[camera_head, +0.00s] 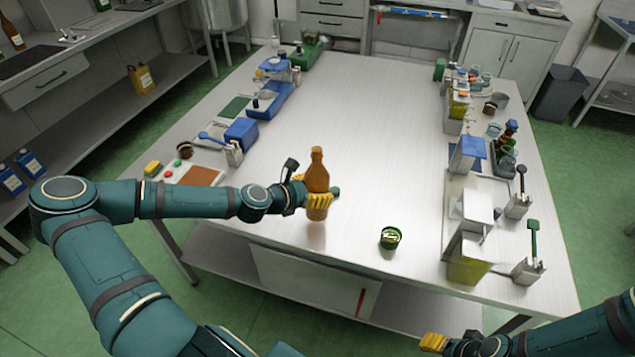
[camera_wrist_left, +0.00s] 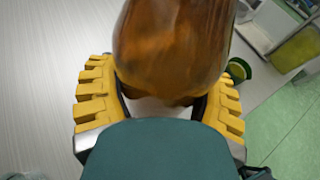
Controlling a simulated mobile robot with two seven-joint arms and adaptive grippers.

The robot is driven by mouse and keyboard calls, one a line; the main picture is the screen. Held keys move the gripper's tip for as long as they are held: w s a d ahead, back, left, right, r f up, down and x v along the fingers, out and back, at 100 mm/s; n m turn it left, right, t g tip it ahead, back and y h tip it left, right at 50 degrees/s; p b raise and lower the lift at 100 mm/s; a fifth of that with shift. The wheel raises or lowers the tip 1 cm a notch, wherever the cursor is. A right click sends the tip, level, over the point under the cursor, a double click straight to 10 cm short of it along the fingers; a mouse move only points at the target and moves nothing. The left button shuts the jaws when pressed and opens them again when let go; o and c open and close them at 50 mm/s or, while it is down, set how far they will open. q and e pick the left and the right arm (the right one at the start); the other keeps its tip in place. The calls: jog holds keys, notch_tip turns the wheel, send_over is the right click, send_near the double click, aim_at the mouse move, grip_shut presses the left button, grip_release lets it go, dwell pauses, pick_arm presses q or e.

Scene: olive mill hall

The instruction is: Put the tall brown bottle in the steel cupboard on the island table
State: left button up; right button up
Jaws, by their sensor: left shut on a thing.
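The tall brown bottle (camera_head: 317,166) is upright at the near left part of the island table (camera_head: 385,110). My left gripper (camera_head: 318,199) is shut on the lower part of the bottle, with its yellow fingers around it. Whether the bottle's base touches the tabletop, I cannot tell. In the left wrist view the bottle (camera_wrist_left: 175,45) fills the space between the yellow fingers (camera_wrist_left: 165,105). My right gripper (camera_head: 432,343) shows only partly at the bottom edge, and its jaws are unclear. A pale cupboard with two shut doors (camera_head: 492,57) stands behind the table; I cannot tell if it is the steel cupboard.
A small green tub (camera_head: 390,237) stands right of the bottle. Blue boxes (camera_head: 241,133) and a brown board (camera_head: 193,175) lie along the left side. Dispensers and holders (camera_head: 476,212) crowd the right edge. The middle of the tabletop is clear.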

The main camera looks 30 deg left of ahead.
pick_arm(q)
jog(key=shift+f+b, duration=0.4)
jog(key=shift+f, duration=1.4)
jog(key=shift+f, duration=0.15)
jog(key=o, duration=1.3)
